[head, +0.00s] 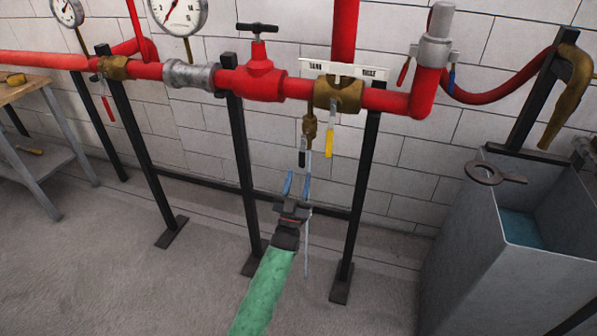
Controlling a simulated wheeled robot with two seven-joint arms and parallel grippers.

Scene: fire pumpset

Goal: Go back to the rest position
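My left gripper (298,183) shows in the lower middle of the head view, at the end of my green arm. Its two blue fingers point up and stand apart with nothing between them, so it looks open and empty. It is below the brass valve (338,95) on the red pipe and below the small brass drain fitting (309,128) with a black-tipped handle. A yellow lever (329,142) hangs down from the brass valve. The fingers look apart from these parts, though depth is hard to judge. My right gripper is not in view.
A red gate valve (259,75) and black pipe stands (244,165) are near my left gripper. A grey tank (483,245) with blue water is at right, with a brass nozzle (569,92) above it. A workbench (25,90) is at left. Open floor (120,270) lies at lower left.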

